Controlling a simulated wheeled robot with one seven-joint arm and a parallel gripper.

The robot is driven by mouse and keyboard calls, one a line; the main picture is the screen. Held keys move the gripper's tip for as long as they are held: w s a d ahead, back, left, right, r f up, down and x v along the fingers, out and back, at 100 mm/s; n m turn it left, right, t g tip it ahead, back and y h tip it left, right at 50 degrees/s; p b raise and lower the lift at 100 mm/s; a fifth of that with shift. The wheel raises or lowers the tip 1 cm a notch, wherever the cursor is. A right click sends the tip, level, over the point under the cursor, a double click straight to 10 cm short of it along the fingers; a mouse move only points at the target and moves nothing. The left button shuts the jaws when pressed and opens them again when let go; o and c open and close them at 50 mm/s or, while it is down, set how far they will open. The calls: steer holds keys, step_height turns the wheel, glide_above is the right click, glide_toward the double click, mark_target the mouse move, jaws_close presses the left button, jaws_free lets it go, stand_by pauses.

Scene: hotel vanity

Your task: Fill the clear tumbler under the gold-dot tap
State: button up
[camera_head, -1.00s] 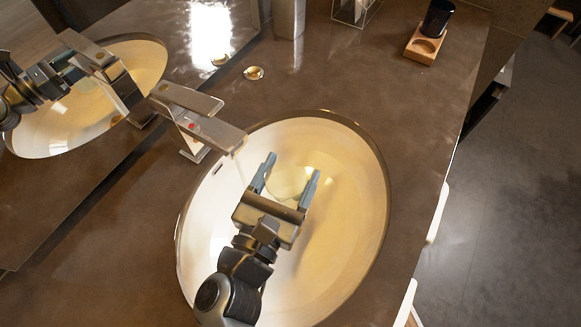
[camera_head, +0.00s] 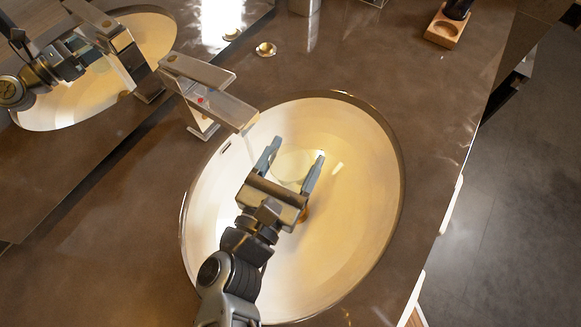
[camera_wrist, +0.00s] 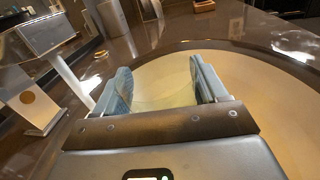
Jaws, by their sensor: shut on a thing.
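The clear tumbler (camera_head: 293,165) is faint and see-through between my gripper's fingers over the basin; it also shows in the wrist view (camera_wrist: 165,95). My gripper (camera_head: 296,152) is shut on it, one finger on each side. A pale stream (camera_wrist: 72,78) runs down from the spout, to the left of my left finger. The water level inside the tumbler is not clear.
The oval basin (camera_head: 350,220) lies under my gripper. A mirror (camera_head: 60,180) stands at the left. A small gold disc (camera_head: 265,49) lies on the counter behind the tap. A wooden holder (camera_head: 446,30) with a dark cup (camera_head: 457,8) sits at the back right.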

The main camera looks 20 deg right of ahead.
steer(key=w+a+b, duration=0.4)
steer(key=w+a, duration=0.1)
steer(key=w, duration=0.1)
steer(key=shift+w+b, duration=0.2)
steer(key=shift+b, duration=0.1)
stand_by(0.6)
steer(key=shift+s+d, duration=0.1)
stand_by(2.3)
steer(key=shift+s+d+p, duration=0.35)
steer(key=shift+s+d, duration=0.5)
steer(key=shift+s, duration=0.25)
steer(key=shift+s+d+p, duration=0.4)
steer(key=shift+s+d, duration=0.45)
steer(key=shift+s, duration=0.25)
steer(key=shift+s+d+p, duration=0.35)
steer(key=shift+s+d, duration=0.5)
steer(key=shift+s, duration=0.25)
